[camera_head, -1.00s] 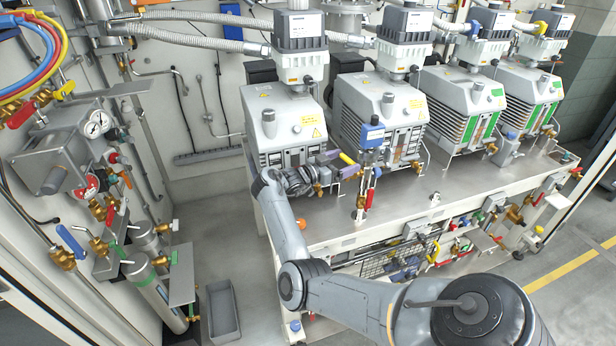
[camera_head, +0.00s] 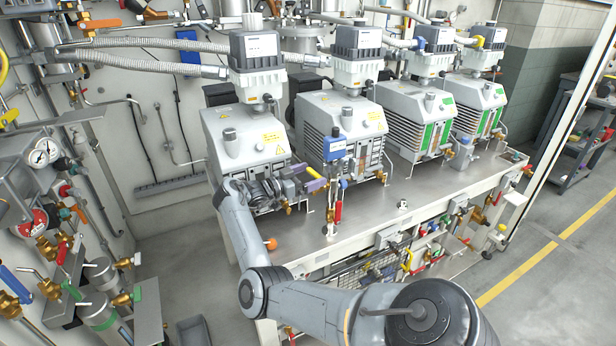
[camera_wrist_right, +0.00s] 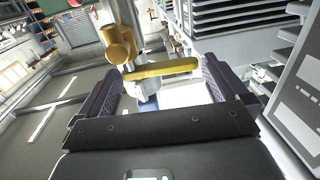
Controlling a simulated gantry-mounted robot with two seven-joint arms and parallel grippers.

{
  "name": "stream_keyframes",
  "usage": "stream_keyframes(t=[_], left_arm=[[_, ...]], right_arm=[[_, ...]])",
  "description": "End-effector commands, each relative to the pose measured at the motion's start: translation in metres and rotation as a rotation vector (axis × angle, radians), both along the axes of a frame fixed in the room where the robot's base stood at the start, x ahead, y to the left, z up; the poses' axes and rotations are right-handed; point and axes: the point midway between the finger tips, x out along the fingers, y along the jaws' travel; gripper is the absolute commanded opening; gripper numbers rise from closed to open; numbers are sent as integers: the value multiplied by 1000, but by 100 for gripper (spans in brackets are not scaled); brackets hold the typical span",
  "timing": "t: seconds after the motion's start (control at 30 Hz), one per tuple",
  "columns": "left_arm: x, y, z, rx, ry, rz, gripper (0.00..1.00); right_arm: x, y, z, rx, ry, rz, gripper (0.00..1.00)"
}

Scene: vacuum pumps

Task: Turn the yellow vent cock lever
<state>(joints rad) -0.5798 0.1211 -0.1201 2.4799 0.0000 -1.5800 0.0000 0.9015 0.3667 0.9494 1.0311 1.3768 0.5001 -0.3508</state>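The yellow vent cock lever (camera_wrist_right: 160,69) lies across the gap between my right gripper's fingers in the right wrist view. Its left end joins a brass cock body (camera_wrist_right: 118,45). My right gripper (camera_wrist_right: 160,85) is open, with its dark ribbed fingers spread wide on either side of the lever. I cannot tell whether either finger touches it. My left gripper is not in view.
Several grey pumps stand along the bench (camera_head: 395,205). A blue device (camera_head: 336,147) on a post with a red-handled valve (camera_head: 338,207) stands just right of my right gripper. A gauge (camera_head: 43,153) and brass valves line the left wall.

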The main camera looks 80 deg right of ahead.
Motion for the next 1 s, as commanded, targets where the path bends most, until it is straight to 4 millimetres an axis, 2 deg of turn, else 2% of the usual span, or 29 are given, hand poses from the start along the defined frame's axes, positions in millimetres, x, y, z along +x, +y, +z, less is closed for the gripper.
stream_keyframes(t=[0.27,0.7,1.0], left_arm=[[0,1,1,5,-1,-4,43],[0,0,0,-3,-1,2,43],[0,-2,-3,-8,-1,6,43]], right_arm=[[10,8,0,1,-2,1,100],[64,54,-1,4,-2,2,100],[81,69,-1,1,-1,0,100]])
